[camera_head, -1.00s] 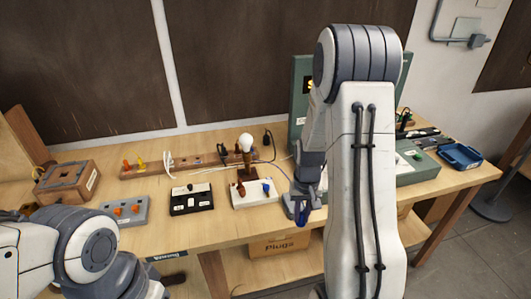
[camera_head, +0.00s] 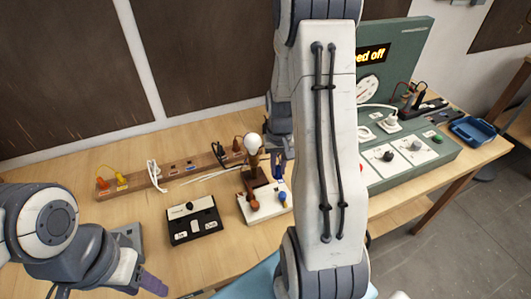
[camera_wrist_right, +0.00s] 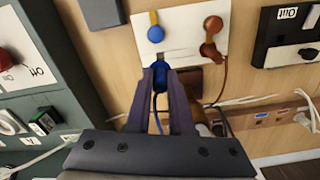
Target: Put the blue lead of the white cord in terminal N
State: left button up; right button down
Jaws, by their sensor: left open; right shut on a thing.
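The white terminal block (camera_head: 245,213) lies on the bench, with a blue terminal knob (camera_head: 282,197) and a brown one (camera_head: 254,205). In the right wrist view the blue knob (camera_wrist_right: 155,34) and a brown wire at the brown knob (camera_wrist_right: 209,50) show. My right gripper (camera_wrist_right: 161,72) is shut on a blue lead end (camera_wrist_right: 160,79), close to the block's edge on the blue knob's side; whether it touches is unclear. A thin blue wire trails back between the fingers. In the head view my right gripper (camera_head: 279,163) is partly hidden by my arm. My left gripper (camera_head: 142,272) is open and empty, front left.
A lamp bulb (camera_head: 251,142) stands behind the block on a brown holder. A black switch box (camera_head: 193,220) is to its left. A wooden rack (camera_head: 135,184) holds cords and plugs at the back. The green test panel (camera_head: 408,50) stands at the right.

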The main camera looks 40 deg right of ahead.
aim_at(277, 176)
jog(key=shift+w+f, duration=0.1)
jog(key=shift+w, duration=0.2)
jog(key=shift+d+f+b, duration=0.15)
jog(key=shift+f+b, duration=0.55)
jog(key=shift+b, duration=0.05)
notch_tip(277, 176, down, 3)
jog(key=b, duration=0.3)
jog(key=shift+f, duration=0.15)
jog(key=shift+f+b, duration=0.4)
jog(key=shift+f, duration=0.3)
jog(key=shift+s+f, duration=0.15)
jog(key=shift+f, duration=0.4)
dwell(0.3)
jog(key=c, duration=0.7)
grip_release()
jog(key=shift+r, duration=0.1)
